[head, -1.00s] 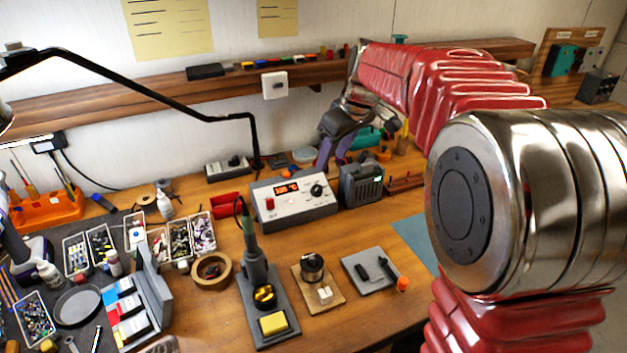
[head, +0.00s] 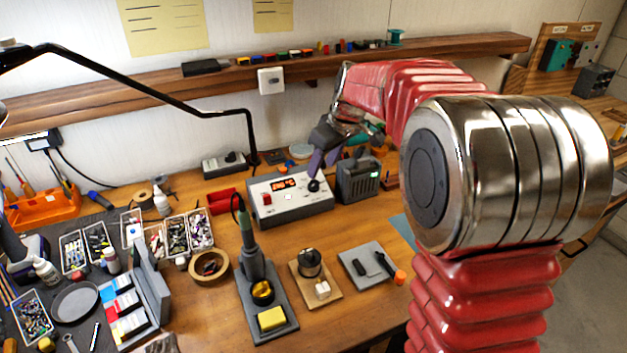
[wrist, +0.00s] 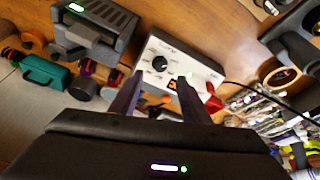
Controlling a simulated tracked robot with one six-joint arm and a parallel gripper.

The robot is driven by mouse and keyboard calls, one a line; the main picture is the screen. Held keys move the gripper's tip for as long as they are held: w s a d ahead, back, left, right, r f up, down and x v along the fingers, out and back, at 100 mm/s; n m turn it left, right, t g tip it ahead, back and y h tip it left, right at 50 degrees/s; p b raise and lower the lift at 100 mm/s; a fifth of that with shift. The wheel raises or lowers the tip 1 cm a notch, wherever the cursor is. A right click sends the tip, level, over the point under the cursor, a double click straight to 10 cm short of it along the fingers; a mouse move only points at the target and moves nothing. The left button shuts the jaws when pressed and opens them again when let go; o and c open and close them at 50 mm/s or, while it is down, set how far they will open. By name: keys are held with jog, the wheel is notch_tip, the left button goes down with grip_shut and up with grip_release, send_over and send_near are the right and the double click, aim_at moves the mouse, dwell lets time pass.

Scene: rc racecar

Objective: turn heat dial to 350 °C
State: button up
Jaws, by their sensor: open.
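The soldering station (head: 290,207) is a grey and white box with a lit orange display (head: 283,184) and a red switch. Its black heat dial (head: 314,186) is at the right of the front panel. My gripper (head: 316,174) is open and close to the dial in the head view, its purple-dark fingers coming down from above. In the wrist view the dial (wrist: 160,63) shows between and beyond the two fingertips of my gripper (wrist: 160,78), with nothing between the fingers. I cannot tell whether a finger touches the dial. The display digits are too small to read surely.
A dark grey boxy unit (head: 358,181) stands close on the station's right. A soldering iron in its stand (head: 257,275) is in front. A red tray (head: 222,201) lies to the left. A black lamp arm (head: 150,90) crosses above the bench's left side.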

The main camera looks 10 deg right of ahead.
aim_at(315, 182)
jog(key=x, duration=0.8)
jog(key=shift+d, duration=0.1)
